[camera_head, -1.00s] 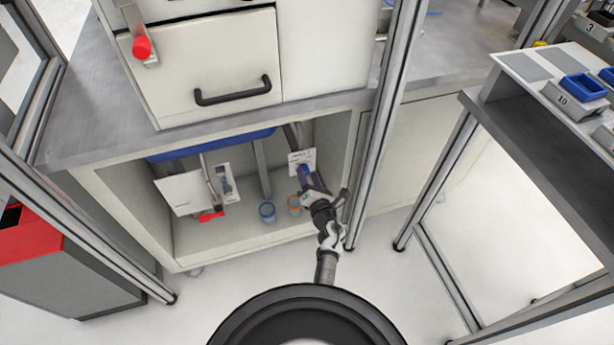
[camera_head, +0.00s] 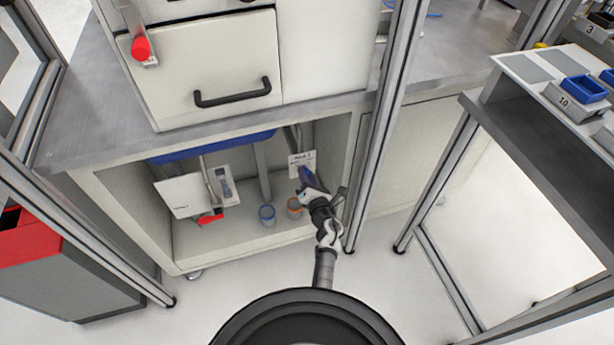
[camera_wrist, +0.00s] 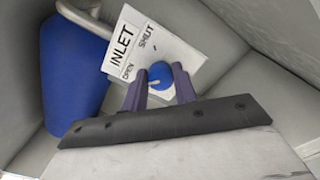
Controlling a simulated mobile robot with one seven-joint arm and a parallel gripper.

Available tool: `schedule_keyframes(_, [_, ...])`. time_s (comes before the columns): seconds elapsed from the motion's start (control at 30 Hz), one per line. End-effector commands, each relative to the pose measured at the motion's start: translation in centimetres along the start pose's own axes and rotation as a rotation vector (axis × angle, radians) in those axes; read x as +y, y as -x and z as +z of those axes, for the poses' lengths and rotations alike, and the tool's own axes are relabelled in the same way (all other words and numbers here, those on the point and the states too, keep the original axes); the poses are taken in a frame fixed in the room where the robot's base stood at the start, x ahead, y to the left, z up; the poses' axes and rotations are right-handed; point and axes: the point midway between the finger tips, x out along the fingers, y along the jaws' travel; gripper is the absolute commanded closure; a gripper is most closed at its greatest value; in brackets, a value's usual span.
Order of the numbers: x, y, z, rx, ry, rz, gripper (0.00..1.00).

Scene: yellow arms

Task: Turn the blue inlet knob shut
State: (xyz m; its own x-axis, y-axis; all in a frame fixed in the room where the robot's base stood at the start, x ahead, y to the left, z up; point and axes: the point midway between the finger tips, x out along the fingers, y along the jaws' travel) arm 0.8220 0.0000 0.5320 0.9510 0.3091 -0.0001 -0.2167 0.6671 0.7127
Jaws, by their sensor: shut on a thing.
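The blue inlet knob (camera_wrist: 160,76) sits on a white plate (camera_wrist: 185,50) lettered INLET, SHUT and OPEN in the wrist view. A small pale pointer on the knob's lower left side faces toward the OPEN lettering. My gripper (camera_wrist: 160,86) is shut on the knob, with one purple finger on each side of it. In the head view my gripper (camera_head: 306,177) reaches into the open cabinet below the worktop, in front of the white plate (camera_head: 302,160). The knob is hidden there behind the gripper.
A large blue body (camera_wrist: 76,75) and a grey pipe (camera_wrist: 85,18) are left of the plate. A metal post (camera_head: 377,130) stands right of my arm.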

Motion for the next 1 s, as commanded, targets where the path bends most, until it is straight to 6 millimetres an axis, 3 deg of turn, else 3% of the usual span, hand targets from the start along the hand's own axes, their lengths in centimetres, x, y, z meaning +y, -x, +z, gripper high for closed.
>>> schedule_keyframes(0.37, [0.09, 0.02, 0.15, 0.0, -0.178, 0.0, 0.95])
schedule_keyframes(1.0, [-0.13, 0.06, 0.08, -0.001, -0.778, -0.002, 0.95])
